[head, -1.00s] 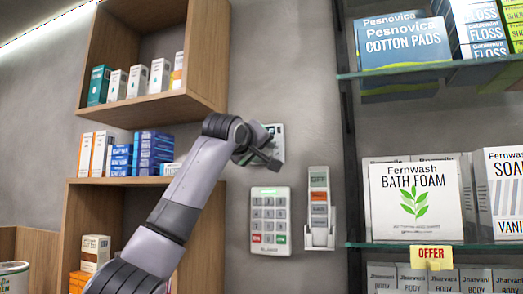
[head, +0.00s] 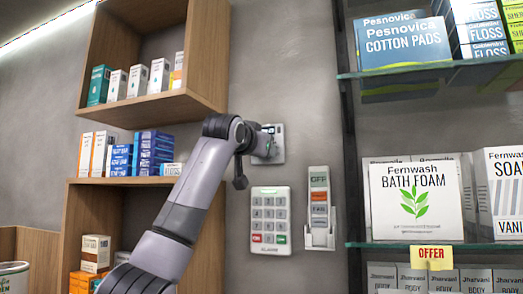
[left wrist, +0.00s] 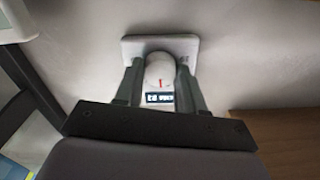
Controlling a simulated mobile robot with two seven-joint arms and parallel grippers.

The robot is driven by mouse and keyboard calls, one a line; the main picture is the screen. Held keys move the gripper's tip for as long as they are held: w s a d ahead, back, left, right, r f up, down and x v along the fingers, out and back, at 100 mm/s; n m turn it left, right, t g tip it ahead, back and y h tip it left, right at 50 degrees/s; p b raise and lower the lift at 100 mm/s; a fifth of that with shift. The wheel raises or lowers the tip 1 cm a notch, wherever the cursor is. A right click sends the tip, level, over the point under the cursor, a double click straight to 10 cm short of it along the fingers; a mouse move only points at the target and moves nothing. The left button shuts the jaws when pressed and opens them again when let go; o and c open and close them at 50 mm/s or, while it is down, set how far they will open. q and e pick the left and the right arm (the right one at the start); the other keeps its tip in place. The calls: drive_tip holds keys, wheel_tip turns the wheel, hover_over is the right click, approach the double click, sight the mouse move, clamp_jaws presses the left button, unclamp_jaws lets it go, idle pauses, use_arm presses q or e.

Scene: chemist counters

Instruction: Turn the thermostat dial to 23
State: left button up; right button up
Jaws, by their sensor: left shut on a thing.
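The thermostat (head: 279,145) is a pale square plate on the grey wall, partly hidden behind my left gripper (head: 262,146) in the head view. In the left wrist view its plate (left wrist: 160,43) carries a round white dial (left wrist: 160,70) with a red pointer mark. A small dark display (left wrist: 160,98) shows in front of the dial; its digits are too small to read surely. My left gripper (left wrist: 158,84) is shut on the dial, one finger on each side. My right gripper is not in view.
A white alarm keypad (head: 270,221) and a holder with labelled cards (head: 319,208) are on the wall below. Wooden shelves (head: 150,107) with boxes stand at left, close to my arm. Glass shelves (head: 440,66) with goods are at right.

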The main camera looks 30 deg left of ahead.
use_arm(q)
drive_tip(key=shift+m, duration=1.6)
drive_tip(key=o, duration=1)
drive_tip(key=shift+o, duration=0.2)
drive_tip(key=b+v, duration=0.3)
drive_tip(key=v, duration=0.4)
drive_tip(key=shift+b, duration=0.3)
